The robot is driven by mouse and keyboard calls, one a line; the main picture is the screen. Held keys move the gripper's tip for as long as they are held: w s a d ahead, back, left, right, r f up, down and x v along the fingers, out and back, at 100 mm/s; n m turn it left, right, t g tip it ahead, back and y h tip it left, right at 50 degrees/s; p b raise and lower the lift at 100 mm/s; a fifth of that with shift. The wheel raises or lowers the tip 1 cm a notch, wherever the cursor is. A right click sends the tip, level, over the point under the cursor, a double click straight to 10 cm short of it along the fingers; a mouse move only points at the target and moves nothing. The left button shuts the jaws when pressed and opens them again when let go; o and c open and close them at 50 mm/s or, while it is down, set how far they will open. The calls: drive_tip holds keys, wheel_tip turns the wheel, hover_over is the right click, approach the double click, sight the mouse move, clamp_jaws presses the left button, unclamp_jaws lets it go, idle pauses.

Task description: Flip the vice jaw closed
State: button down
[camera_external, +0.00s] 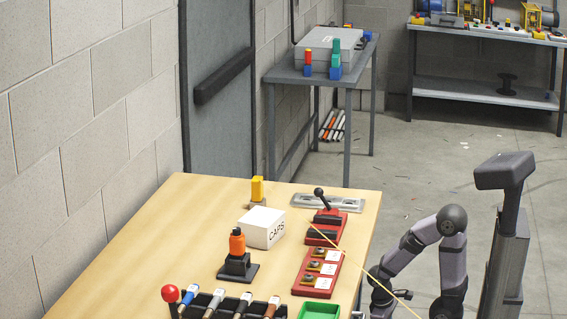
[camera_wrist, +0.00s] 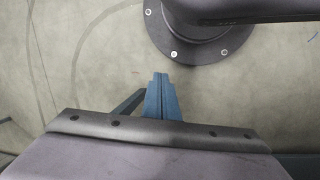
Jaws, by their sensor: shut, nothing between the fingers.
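A red-based fixture with dark jaw-like blocks and a black ball-ended lever, which looks like the vice (camera_external: 327,228), sits near the far right part of the wooden bench in the external view. Its lever leans up and to the left; whether the jaw is open is too small to tell. My gripper (camera_wrist: 161,76) shows in the wrist view as two blue fingers pressed together with nothing between them. It points at the floor beside my own round base, and the vice is not in that view. In the external view my arm is right of the bench and the fingers cannot be made out.
A white CAPS box (camera_external: 262,229), an orange-topped black fixture (camera_external: 237,256), a yellow block (camera_external: 257,190), a red panel (camera_external: 318,271), a green tray (camera_external: 319,310) and a lever row with a red ball (camera_external: 170,293) crowd the bench (camera_external: 150,235). A thin yellow line crosses its right edge.

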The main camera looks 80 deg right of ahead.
drive_tip(key=s+d+r+m+g+p, duration=0.1)
drive_tip(key=s+d+r+p, duration=0.2)
drive_tip(key=r+p, duration=0.5)
drive_tip(key=s+d+r+m+g+p, duration=0.1)
drive_tip(key=s+d+r+p, duration=0.25)
drive_tip(key=r+p, duration=0.45)
drive_tip(key=w+a+r+n+t+y+p, duration=0.1)
drive_tip(key=w+a+r+p, duration=0.35)
drive_tip(key=r+p, duration=1)
drive_tip(key=w+a+r+n+t+p, duration=0.25)
drive_tip(key=a+r+p, duration=0.25)
drive_tip(key=r+p, duration=0.9)
drive_tip(key=w+a+r+y+p, duration=0.1)
drive_tip(key=w+a+r+p, duration=0.35)
drive_tip(key=r+p, duration=1)
drive_tip(key=w+d+f+m+y+b, duration=0.1)
drive_tip(key=w+d+f+m+b, duration=0.25)
drive_tip(key=d, duration=0.25)
drive_tip(key=w+d+f+m+b, duration=0.3)
drive_tip(key=w+d+m+b, duration=0.1)
drive_tip(key=d+b, duration=0.15)
drive_tip(key=w+d+r+m+t+y, duration=0.1)
drive_tip(key=w+d+r+m+y, duration=0.1)
drive_tip(key=w+d+r+m, duration=0.2)
drive_tip(key=w+m, duration=0.3)
drive_tip(key=m, duration=0.4)
drive_tip(key=shift+r+y+b, duration=0.3)
drive_tip(key=shift+r+b, duration=0.1)
drive_tip(key=shift+f+t, duration=0.1)
drive_tip(key=shift+t, duration=0.15)
